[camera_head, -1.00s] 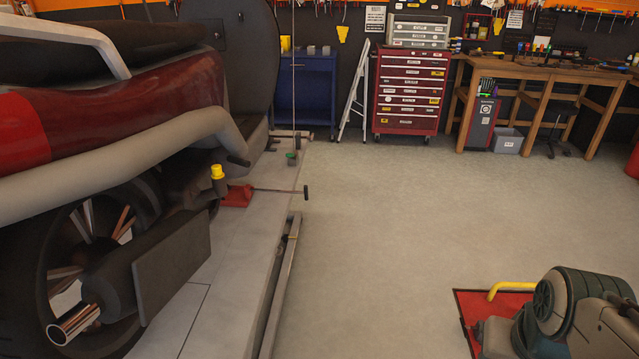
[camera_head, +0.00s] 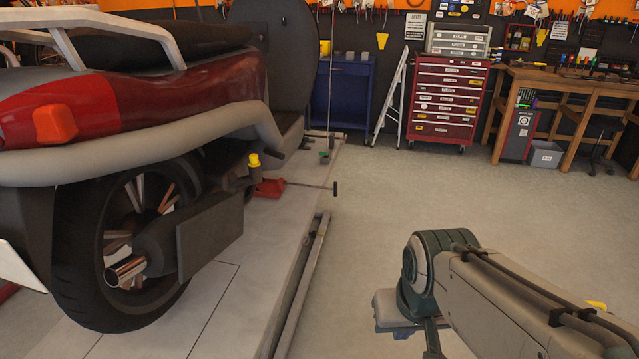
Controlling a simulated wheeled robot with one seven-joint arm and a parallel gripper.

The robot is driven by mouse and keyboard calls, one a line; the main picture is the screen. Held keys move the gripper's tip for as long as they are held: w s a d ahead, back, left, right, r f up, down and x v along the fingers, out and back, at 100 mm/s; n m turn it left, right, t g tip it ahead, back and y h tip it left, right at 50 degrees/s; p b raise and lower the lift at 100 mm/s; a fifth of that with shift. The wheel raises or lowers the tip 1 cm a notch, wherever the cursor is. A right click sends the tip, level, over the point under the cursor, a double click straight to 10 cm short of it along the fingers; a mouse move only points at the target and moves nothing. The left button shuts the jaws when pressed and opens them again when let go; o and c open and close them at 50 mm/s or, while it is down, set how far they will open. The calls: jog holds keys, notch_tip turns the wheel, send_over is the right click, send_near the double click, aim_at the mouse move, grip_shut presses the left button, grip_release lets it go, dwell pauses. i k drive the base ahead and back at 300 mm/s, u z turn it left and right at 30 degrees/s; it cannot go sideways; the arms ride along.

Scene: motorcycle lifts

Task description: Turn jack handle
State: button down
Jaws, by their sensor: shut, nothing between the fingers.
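The red jack (camera_head: 270,187) sits on the grey lift platform (camera_head: 200,305), beside the motorcycle's rear wheel. Its thin jack handle (camera_head: 308,186) sticks out to the right, roughly level, and ends in a dark grip (camera_head: 335,188) near the platform's right edge. A yellow-capped part (camera_head: 254,160) stands just behind the jack. My gripper (camera_head: 431,342) seems to show partly at the bottom, below my arm's round joint. It is shut and empty, right of the handle and apart from it. Its tips are cut off by the frame edge.
The dark red motorcycle (camera_head: 150,110) fills the left, with its exhaust (camera_head: 126,269) toward me. A rail (camera_head: 302,285) runs along the platform's right side.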

aim_at(334, 189)
jog(key=z, duration=0.1)
jog(key=i, duration=2.55)
jog(key=u, duration=0.2)
